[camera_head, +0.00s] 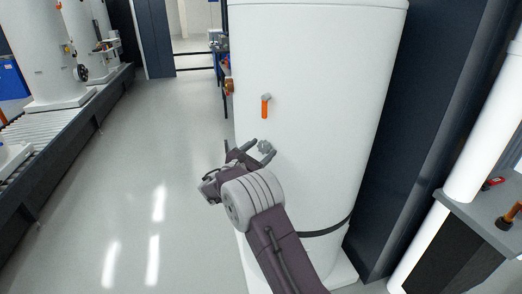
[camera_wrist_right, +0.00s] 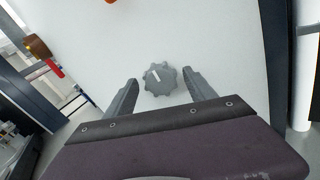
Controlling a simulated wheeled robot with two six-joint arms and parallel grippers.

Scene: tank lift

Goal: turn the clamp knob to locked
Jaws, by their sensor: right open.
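The clamp knob (camera_head: 265,146) is a grey, lobed knob on the front of the large white tank (camera_head: 310,60). In the right wrist view the knob (camera_wrist_right: 160,78) shows a white mark that points up and to the left. My right gripper (camera_head: 255,150) is open at the knob. In the right wrist view its two fingers (camera_wrist_right: 160,92) stand on either side of the knob, with a gap on both sides. I cannot tell how deep the knob sits between the fingertips. My left gripper is not in view.
An orange-handled lever (camera_head: 265,107) sits on the tank above the knob. A dark strap (camera_head: 325,229) runs around the lower tank. The floor (camera_head: 150,160) on the left is clear.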

